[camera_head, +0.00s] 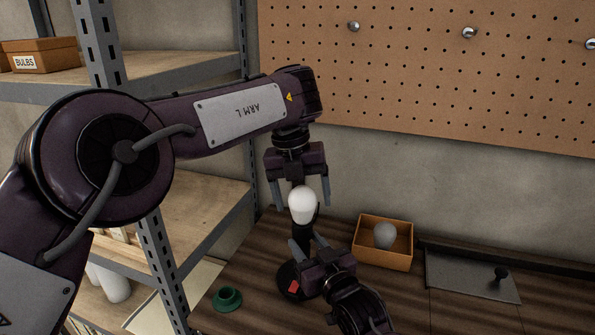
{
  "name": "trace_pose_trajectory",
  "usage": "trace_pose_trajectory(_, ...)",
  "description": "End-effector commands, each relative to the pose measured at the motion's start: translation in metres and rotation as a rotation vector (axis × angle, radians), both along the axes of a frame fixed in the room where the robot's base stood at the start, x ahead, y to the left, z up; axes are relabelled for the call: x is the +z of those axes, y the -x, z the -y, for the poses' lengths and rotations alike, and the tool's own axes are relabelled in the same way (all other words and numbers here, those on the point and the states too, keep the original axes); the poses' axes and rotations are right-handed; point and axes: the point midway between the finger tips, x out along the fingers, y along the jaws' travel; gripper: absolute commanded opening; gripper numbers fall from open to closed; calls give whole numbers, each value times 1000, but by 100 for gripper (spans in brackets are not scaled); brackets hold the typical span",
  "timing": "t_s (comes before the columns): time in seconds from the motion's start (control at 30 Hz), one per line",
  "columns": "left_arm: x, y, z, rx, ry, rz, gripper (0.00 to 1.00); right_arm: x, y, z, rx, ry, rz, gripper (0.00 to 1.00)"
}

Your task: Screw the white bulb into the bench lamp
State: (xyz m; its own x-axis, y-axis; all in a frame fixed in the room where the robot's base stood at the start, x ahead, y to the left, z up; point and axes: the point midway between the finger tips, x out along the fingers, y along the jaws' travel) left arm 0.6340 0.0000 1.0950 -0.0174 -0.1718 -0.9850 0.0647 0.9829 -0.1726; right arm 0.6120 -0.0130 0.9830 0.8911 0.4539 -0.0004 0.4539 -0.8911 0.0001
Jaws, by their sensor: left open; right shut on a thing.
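The white bulb (302,203) stands upright at the top of the black bench lamp (302,237). I cannot tell how deep it sits in the socket. My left gripper (299,194) points down from above, open, with its fingers apart on either side of the bulb's top; no contact shows. My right gripper (306,245) comes from the front and is shut on the lamp's stem, below the bulb. The lamp's round base has a red patch and is partly hidden by the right gripper.
An orange box (370,257) holding a greyish bulb (385,235) stands right of the lamp. A green ring-shaped piece (227,299) lies left of it. A grey mat (460,277) with a black knob (500,275) is farther right. Metal shelving (160,265) borders the bench's left; a pegboard (420,75) hangs behind.

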Motion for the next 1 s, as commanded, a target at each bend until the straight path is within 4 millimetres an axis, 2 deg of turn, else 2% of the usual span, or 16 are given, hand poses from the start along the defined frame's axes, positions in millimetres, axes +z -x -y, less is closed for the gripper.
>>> trace_pose_trajectory(0.03, 13, 0, -2, 91, -5, 6, 78, 0, 0, 1, -2, 0, -1, 0)
trace_pose_trajectory(0.23, 54, 5, -8, 500, -10, 11, 78, 0, 0, 1, -2, 0, -1, 0)
trace_pose_trajectory(0.4, 79, 9, -11, 768, 2, 15, 78, 0, 0, 1, -2, 0, -1, 0)
trace_pose_trajectory(0.5, 88, 11, -13, 866, 11, 14, 78, 0, 0, 1, -2, 0, -1, 0)
trace_pose_trajectory(0.67, 94, 13, -14, 931, 16, 14, 78, 0, 0, 1, -2, 0, -1, 0)
trace_pose_trajectory(1.0, 92, 12, -13, 932, 16, 12, 78, 0, 0, 1, -1, 1, 0, 0)
